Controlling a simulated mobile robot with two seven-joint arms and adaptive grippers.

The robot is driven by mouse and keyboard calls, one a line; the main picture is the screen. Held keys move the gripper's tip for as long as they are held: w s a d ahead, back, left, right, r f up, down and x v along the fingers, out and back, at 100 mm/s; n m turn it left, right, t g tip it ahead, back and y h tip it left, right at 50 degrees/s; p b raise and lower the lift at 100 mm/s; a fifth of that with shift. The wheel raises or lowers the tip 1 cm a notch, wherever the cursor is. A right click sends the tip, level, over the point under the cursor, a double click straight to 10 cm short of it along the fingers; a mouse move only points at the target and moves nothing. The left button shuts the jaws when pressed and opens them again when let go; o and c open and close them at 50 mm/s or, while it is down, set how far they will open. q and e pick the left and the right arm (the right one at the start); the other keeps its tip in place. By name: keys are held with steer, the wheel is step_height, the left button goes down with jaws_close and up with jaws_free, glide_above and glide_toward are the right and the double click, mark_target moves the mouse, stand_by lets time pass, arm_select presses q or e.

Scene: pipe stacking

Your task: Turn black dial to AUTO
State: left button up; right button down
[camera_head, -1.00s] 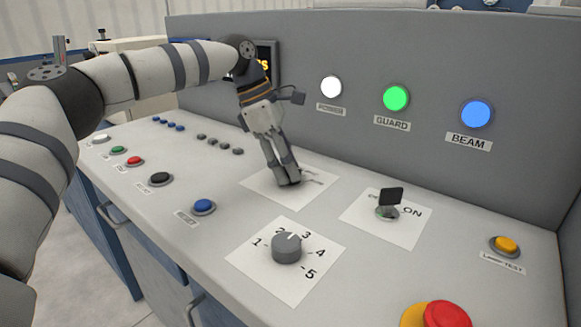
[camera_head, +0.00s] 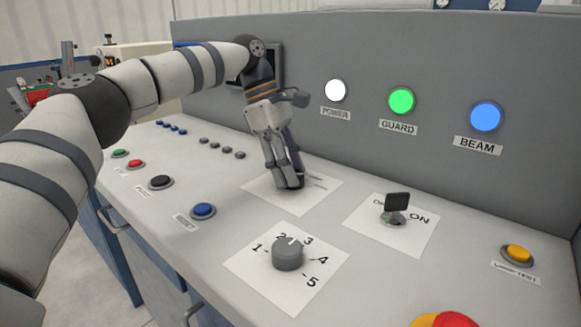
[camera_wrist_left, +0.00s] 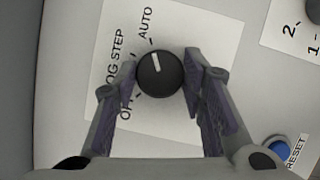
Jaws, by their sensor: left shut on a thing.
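The black dial (camera_wrist_left: 160,76) is round, with a white pointer line. It sits on a white label plate (camera_wrist_left: 185,25) in the left wrist view. Its pointer faces up and slightly left, roughly toward the AUTO word (camera_wrist_left: 146,22). The STEP and JOG words (camera_wrist_left: 115,58) and the OFF word (camera_wrist_left: 127,107) lie to its left. My left gripper (camera_head: 290,182) is shut on the dial, one finger on each side in the left wrist view (camera_wrist_left: 160,80). In the head view the fingers hide most of the dial. My right gripper is not in view.
A grey numbered knob (camera_head: 288,254) stands in front, and a black ON switch (camera_head: 396,208) to the right. A blue RESET button (camera_head: 203,210) is at the left front. Lit POWER, GUARD and BEAM lamps (camera_head: 401,100) are on the upright panel behind.

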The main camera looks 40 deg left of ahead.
arm_select(q)
steer(key=o, duration=1.2)
steer(key=shift+c, duration=0.2)
steer(key=shift+r, duration=0.1)
steer(key=v, duration=0.7)
steer(key=shift+r, duration=0.1)
